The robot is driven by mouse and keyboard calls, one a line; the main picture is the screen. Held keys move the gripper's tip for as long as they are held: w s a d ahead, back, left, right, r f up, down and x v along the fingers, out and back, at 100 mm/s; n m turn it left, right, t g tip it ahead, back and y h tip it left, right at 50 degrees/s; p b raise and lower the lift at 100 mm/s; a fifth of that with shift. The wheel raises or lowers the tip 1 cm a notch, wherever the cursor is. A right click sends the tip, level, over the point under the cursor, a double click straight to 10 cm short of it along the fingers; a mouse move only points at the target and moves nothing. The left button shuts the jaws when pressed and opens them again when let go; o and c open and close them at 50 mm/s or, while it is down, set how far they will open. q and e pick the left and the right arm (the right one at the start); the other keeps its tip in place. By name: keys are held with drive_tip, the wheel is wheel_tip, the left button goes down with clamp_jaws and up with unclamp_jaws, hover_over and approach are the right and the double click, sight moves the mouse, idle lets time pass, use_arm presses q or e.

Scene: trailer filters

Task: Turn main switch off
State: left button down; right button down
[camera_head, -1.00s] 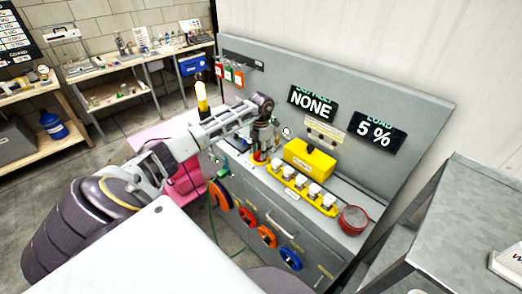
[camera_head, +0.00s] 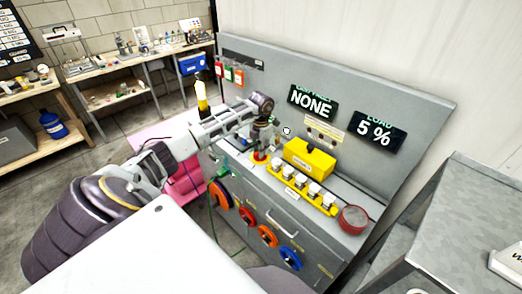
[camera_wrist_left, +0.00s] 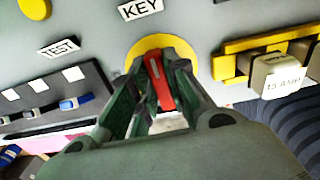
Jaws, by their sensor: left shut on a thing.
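The main switch shows in the left wrist view as a red handle (camera_wrist_left: 160,82) on a round yellow plate (camera_wrist_left: 135,52), below a "KEY" label (camera_wrist_left: 140,8). My left gripper (camera_wrist_left: 163,70) has its green fingers on both sides of the red handle and is shut on it. In the head view my left gripper (camera_head: 261,146) points down at the bench's left part, over a red and yellow spot (camera_head: 260,157) that it partly hides. My right gripper is not in view.
A yellow box (camera_head: 309,158), a yellow strip of white plugs (camera_head: 301,189) and a red round container (camera_head: 353,219) stand right of the gripper. Signs reading "NONE" (camera_head: 312,103) and "5 %" (camera_head: 374,133) hang behind. A metal cart (camera_head: 470,220) stands at right.

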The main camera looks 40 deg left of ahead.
use_arm(q)
drive_tip(key=shift+n, duration=0.3)
drive_tip(key=n, duration=0.4)
drive_tip(key=shift+a, duration=0.15)
drive_tip(key=n, duration=0.4)
drive_tip(key=shift+a+n, duration=0.1)
drive_tip(key=shift+n, duration=0.2)
drive_tip(key=n+p, duration=0.1)
drive_tip(key=n, duration=0.3)
drive_tip(key=shift+s, duration=0.15)
drive_tip(key=shift+s+a+n+p, duration=0.1)
drive_tip(key=shift+n+p, duration=0.3)
drive_tip(key=shift+n, duration=1.9)
drive_tip(key=c, duration=1.4)
unclamp_jaws()
